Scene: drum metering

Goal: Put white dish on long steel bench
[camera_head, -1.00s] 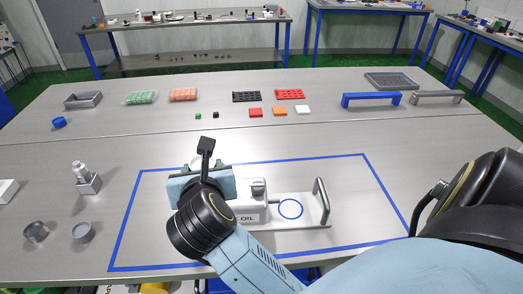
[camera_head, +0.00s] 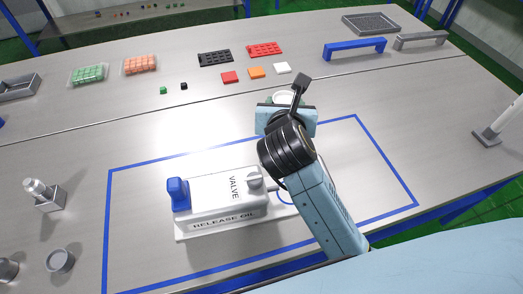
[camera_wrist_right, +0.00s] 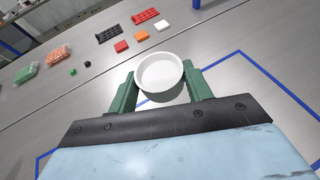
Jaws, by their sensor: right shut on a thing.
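The white dish (camera_wrist_right: 160,74) is a round, shallow cup that looks empty. My right gripper (camera_wrist_right: 160,84) is shut on it, with one green finger at each side of its wall. In the head view only part of the dish (camera_head: 285,97) shows, behind my right gripper (camera_head: 288,104). I cannot tell its exact height above the bench. The long steel bench (camera_head: 75,125) spreads under it, marked with a blue taped rectangle (camera_head: 109,215). My left gripper is not in view.
A white valve unit (camera_head: 222,198) marked RELEASE OIL, with a blue knob, stands inside the tape. Small coloured blocks and trays (camera_head: 215,58) lie at the back. A metal fitting (camera_head: 45,196) and round cup (camera_head: 60,260) stand at left.

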